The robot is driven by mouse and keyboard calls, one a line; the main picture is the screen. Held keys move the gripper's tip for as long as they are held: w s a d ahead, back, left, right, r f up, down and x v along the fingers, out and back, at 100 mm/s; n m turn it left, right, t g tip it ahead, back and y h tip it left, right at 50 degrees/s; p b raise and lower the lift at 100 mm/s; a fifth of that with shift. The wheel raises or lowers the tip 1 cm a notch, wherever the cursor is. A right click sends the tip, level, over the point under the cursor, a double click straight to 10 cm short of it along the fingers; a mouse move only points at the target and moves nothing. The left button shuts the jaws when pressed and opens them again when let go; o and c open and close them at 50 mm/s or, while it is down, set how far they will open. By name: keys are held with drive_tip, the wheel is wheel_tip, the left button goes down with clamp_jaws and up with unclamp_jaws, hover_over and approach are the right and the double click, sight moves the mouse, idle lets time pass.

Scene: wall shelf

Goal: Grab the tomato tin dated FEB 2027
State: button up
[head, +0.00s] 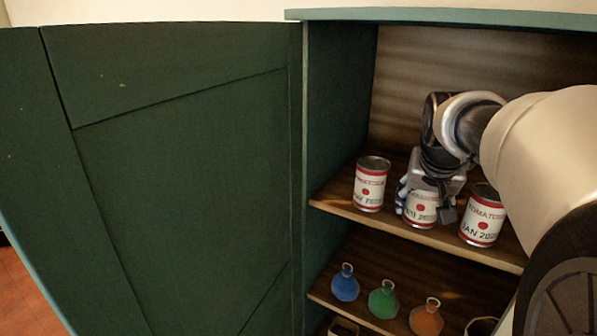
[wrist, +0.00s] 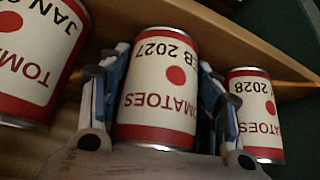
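The tomato tin dated FEB 2027 (wrist: 160,90) has a white label with red bands and a red dot. It appears upside down in the middle of the wrist view. In the head view the middle tin (head: 421,209) stands upright on the upper shelf, partly hidden by my gripper. My gripper (head: 426,200) is around this tin, with one finger on each side; the blue-padded fingers also show in the wrist view (wrist: 163,92). The pads lie very close to the tin's sides. I cannot tell whether they press on it.
A JAN-dated tomato tin (head: 482,215) stands close on the right, and a 2028 tin (head: 370,184) on the left. Blue (head: 345,284), green (head: 383,300) and orange (head: 426,318) flasks stand on the lower shelf. The green cabinet door (head: 180,180) is open at left.

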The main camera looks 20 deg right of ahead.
drive_tip(key=shift+s+a+r, duration=0.1)
drive_tip(key=shift+s, duration=0.05)
drive_tip(key=c, duration=0.8)
drive_tip(key=shift+c, duration=0.2)
drive_tip(key=shift+r, duration=0.15)
